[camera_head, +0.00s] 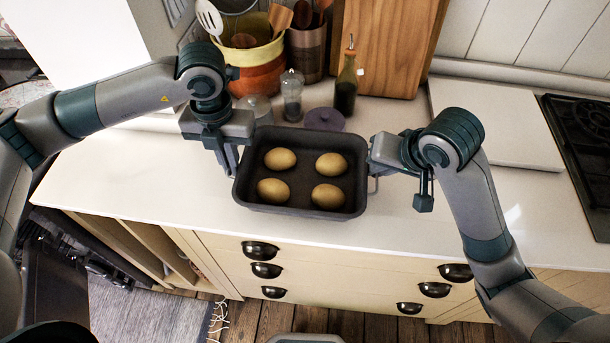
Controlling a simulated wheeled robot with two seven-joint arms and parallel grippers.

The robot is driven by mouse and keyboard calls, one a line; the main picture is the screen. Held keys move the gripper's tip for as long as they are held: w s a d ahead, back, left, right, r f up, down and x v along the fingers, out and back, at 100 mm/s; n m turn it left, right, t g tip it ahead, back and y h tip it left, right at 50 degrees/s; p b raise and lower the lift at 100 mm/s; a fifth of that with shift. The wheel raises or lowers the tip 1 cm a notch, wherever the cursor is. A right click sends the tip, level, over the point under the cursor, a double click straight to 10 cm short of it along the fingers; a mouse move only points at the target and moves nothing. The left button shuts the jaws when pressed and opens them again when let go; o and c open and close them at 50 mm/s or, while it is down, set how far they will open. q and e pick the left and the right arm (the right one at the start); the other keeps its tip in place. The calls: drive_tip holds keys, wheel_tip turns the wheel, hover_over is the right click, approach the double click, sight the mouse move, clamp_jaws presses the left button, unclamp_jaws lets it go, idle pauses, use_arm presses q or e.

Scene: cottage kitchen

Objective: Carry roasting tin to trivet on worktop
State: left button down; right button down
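The dark grey roasting tin (300,208) holds several round, golden-brown potatoes and is at the middle of the view, at the front part of the worktop. I cannot tell whether it rests on the worktop or is just above it. My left gripper (231,160) points down at the tin's left end. My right gripper (371,163) reaches the tin's right end, by a thin loop handle (376,184). Whether either gripper's fingers are closed on the tin is too small to tell. No trivet is clearly recognisable; a round purple thing (325,119) lies just behind the tin, partly hidden.
Behind the tin stand glass shakers (292,96), an oil bottle (346,86), a utensil crock (256,68) and a wooden board (386,45). A white board (496,122) and a black hob (585,150) are at the right. The worktop (130,185) is clear at the left.

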use_arm(q)
drive_tip(key=shift+a+f+b, duration=0.2)
drive_tip(key=shift+f+b, duration=0.3)
drive_tip(key=shift+f, duration=0.15)
use_arm(e)
drive_tip(key=shift+d+f, duration=0.1)
drive_tip(key=shift+f, duration=0.55)
use_arm(q)
drive_tip(key=c, duration=2)
unclamp_jaws()
use_arm(e)
drive_tip(key=c, duration=2)
unclamp_jaws()
use_arm(q)
drive_tip(key=shift+d, duration=0.15)
drive_tip(key=shift+d+r, duration=0.1)
drive_tip(key=shift+d, duration=0.05)
use_arm(e)
drive_tip(key=shift+a+r, duration=0.1)
drive_tip(key=shift+a, duration=0.1)
use_arm(q)
drive_tip(key=shift+r, duration=0.1)
drive_tip(key=shift+r, duration=0.85)
use_arm(e)
drive_tip(key=shift+a, duration=0.1)
use_arm(q)
drive_tip(key=shift+r, duration=3)
use_arm(e)
drive_tip(key=shift+r, duration=0.1)
